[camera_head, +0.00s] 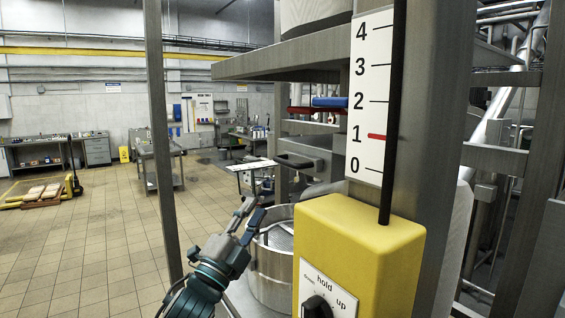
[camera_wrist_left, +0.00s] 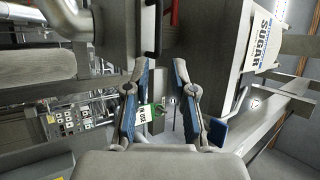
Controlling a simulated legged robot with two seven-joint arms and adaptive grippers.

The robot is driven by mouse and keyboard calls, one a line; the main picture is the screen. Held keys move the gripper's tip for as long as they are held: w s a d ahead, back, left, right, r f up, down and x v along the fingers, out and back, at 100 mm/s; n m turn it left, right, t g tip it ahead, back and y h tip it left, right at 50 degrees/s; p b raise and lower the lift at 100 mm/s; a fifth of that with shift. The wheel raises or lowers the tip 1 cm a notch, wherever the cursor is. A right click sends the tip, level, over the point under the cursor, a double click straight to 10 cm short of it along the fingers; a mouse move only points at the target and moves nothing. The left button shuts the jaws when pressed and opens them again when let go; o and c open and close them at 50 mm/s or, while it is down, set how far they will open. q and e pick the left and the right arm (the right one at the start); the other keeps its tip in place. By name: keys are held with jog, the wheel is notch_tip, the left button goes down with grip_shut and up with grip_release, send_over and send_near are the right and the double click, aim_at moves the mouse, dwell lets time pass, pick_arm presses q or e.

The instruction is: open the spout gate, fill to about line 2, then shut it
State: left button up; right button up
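A white scale (camera_head: 370,95) numbered 0 to 4 has a red pointer (camera_head: 377,137) at about line 1. Below it, a yellow box (camera_head: 350,235) carries a black knob (camera_head: 318,307) marked down, hold and up; its setting is unclear. A grey spout (camera_head: 310,152) with a dark bar handle (camera_head: 295,161) sits above a round steel vessel (camera_head: 272,275). Its gate position cannot be told. My left gripper (camera_head: 248,207) is below and left of that handle, apart from it. In the left wrist view its fingers (camera_wrist_left: 160,65) are open and empty. My right gripper is not in view.
Red (camera_head: 312,110) and blue (camera_head: 330,101) handles stick out above the spout. A steel post (camera_head: 160,130) stands left of my arm. A sugar label (camera_wrist_left: 262,38) shows in the left wrist view. Tiled floor (camera_head: 90,250) lies open at the left.

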pick_arm(q)
jog(key=p, duration=0.2)
send_near(285, 163)
jog(key=w, duration=0.2)
jog(key=p+x, duration=0.3)
jog(key=x, duration=0.6)
jog(key=shift+d+r, duration=0.15)
jog(key=shift+d, duration=0.05)
jog(key=shift+w, duration=0.15)
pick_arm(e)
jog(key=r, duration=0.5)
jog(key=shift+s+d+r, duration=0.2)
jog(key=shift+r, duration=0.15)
pick_arm(q)
jog(key=shift+d, duration=0.1)
grip_shut()
